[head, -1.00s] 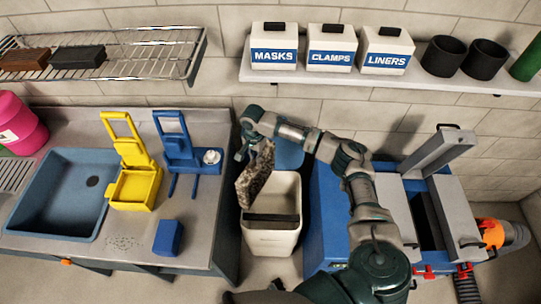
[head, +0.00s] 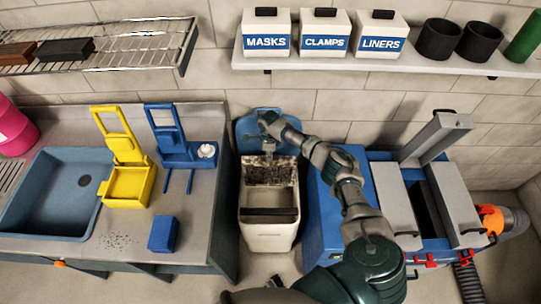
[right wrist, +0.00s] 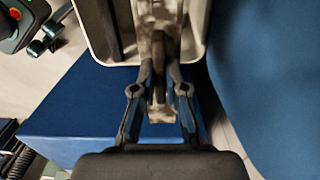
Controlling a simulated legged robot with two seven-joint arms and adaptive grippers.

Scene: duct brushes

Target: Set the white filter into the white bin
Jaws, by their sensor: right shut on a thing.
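The filter (head: 272,171) is a flat panel, mottled grey-brown rather than clean white. It hangs in the back part of the open top of the white bin (head: 268,237). My right gripper (head: 268,148) is above the back of the bin, shut on the filter's upper edge. In the right wrist view the filter (right wrist: 158,30) stands edge-on between the fingers (right wrist: 160,80), over the bin's pale rim (right wrist: 100,58). The filter's lower part is hidden inside the bin, so I cannot tell whether it touches the bottom.
The bin's blue lid (head: 257,124) stands open behind it. A dark bar (head: 270,215) crosses the bin's opening. The counter with the sink (head: 60,195) is on the left, and a blue cabinet (head: 325,215) is close on the right.

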